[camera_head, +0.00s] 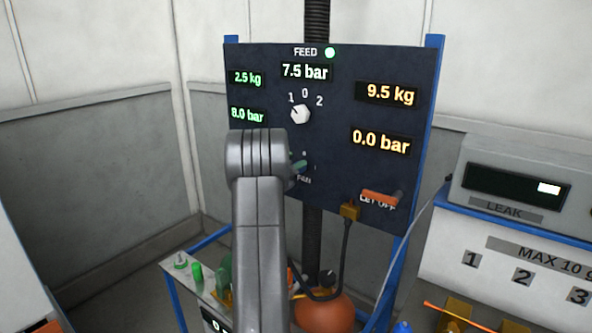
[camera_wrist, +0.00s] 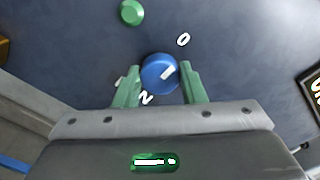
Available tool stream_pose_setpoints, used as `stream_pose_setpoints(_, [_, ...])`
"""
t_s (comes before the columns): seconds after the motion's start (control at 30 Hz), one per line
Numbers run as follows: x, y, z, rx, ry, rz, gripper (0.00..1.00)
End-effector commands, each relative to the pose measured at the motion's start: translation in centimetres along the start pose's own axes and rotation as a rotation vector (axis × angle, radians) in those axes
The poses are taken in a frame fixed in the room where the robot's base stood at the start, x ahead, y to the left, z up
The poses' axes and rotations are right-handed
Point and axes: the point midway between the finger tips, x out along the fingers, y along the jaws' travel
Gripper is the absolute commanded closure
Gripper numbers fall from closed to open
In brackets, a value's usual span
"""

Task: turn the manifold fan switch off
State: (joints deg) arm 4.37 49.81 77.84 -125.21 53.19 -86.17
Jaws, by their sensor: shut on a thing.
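The fan switch is a round blue knob (camera_wrist: 156,75) with a white pointer mark, on the dark panel (camera_head: 265,60). In the wrist view, a white 0 stands to its upper right and a letter N below it; the pointer slants up and right, seemingly a little off the 0. My gripper (camera_wrist: 160,80) has green fingers on both sides of the knob and is shut on it. In the head view, my arm hides most of the switch; a fingertip (camera_head: 299,166) shows above the FAN label (camera_head: 304,180).
Above is a white selector knob (camera_head: 300,114) marked 1, 0, 2. An orange lever (camera_head: 380,198) and a cable plug (camera_head: 350,211) are at lower right. A green disc (camera_wrist: 131,12) sits near the blue knob. A LEAK box (camera_head: 510,185) stands on the right.

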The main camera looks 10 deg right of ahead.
Motion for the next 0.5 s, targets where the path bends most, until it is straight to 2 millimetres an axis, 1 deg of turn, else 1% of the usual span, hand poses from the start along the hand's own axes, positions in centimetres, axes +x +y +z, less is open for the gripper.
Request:
stream_pose_setpoints(0.07, [-0.03,0.06,-0.01,-0.003,-0.001,0.001,0.86])
stream_pose_setpoints(0.1, [-0.03,0.06,0.0,-0.002,-0.001,0.001,0.61])
stream_pose_setpoints(0.17, [-0.03,0.05,0.0,-0.002,-0.001,0.001,0.49])
stream_pose_setpoints(0.2, [-0.02,0.05,0.0,-0.002,-0.001,0.001,0.42])
stream_pose_setpoints(0.5, [-0.11,0.04,0.0,0.0,-0.001,0.0,0.41])
